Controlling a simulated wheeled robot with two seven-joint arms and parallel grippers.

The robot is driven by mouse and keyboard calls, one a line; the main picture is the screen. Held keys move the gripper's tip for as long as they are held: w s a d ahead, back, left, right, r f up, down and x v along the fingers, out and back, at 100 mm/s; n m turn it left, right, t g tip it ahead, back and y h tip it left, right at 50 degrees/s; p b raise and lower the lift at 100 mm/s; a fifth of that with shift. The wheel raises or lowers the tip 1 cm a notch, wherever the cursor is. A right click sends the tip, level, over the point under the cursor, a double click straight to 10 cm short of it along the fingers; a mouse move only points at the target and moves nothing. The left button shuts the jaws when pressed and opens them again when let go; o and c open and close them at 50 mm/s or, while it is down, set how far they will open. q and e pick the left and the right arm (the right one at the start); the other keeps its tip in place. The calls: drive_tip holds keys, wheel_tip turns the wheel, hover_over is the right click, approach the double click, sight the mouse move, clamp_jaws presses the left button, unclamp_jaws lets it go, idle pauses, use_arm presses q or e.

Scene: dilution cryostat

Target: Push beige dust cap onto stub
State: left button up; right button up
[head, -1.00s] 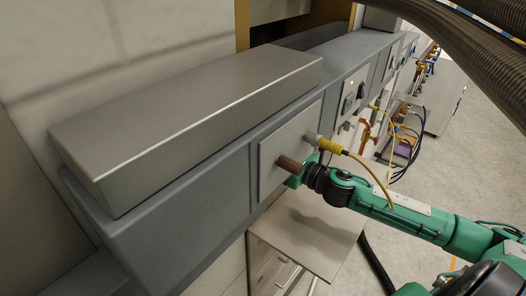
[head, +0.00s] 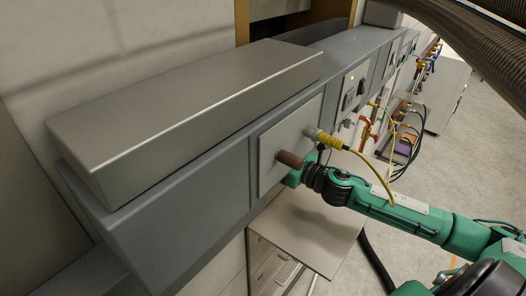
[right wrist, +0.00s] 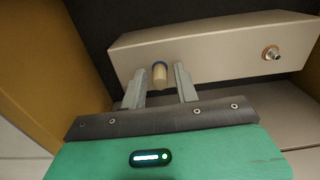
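In the right wrist view a short beige cap (right wrist: 160,76) with a blue ring at its far end stands out from the front of a pale box. My right gripper (right wrist: 160,86) is open, its two grey fingers either side of the cap with a visible gap on each side. I cannot tell whether the cap is fully seated on a stub. A metal stub (right wrist: 271,53) with a copper-coloured ring sticks out farther right on the same face. In the head view my green right arm reaches the grey console; its fingertips are not clear there. My left gripper is not in view.
A metal box (head: 190,110) lies on top. A drawer cabinet (head: 305,232) stands below.

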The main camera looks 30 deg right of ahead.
drive_tip(key=shift+c, duration=0.4)
clamp_jaws()
drive_tip(key=shift+s, duration=0.1)
drive_tip(key=shift+s+d+r+b, duration=0.1)
drive_tip(key=shift+s+d+b, duration=0.1)
drive_tip(key=shift+s+b, duration=0.15)
drive_tip(key=shift+s+r, duration=0.1)
drive_tip(key=shift+s, duration=0.15)
